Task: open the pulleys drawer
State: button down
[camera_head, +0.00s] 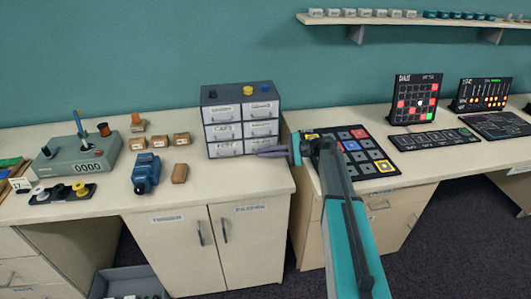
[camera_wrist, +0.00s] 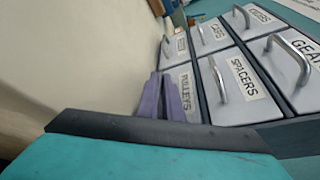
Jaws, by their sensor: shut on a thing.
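The grey drawer cabinet (camera_head: 209,98) stands at the back of the counter, with two columns of three labelled drawers. In the wrist view the pulleys drawer (camera_wrist: 186,90) is marked by its label, beside the spacers drawer (camera_wrist: 240,80). Its front looks about level with its neighbours. My gripper (camera_head: 264,151) reaches in from the right to the lower right drawer. In the wrist view its purple fingers (camera_wrist: 160,98) are closed at the pulleys drawer's front, on its handle. The fingers hide the handle and part of the front.
A blue device (camera_head: 146,173) and a small brown block (camera_head: 180,173) lie on the counter left of the cabinet front. A button board (camera_head: 363,151) lies to the right. Counter directly before the cabinet is clear.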

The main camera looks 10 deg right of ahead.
aim_at(272, 179)
jog(key=shift+s, duration=0.1)
jog(key=shift+s+b, duration=1.45)
jog(key=shift+s, duration=4.45)
jog(key=c, duration=2.2)
grip_release()
jog(key=shift+d, duration=0.15)
jog(key=b+v, duration=0.3)
jog(key=v, duration=1)
jog(key=shift+d, duration=0.35)
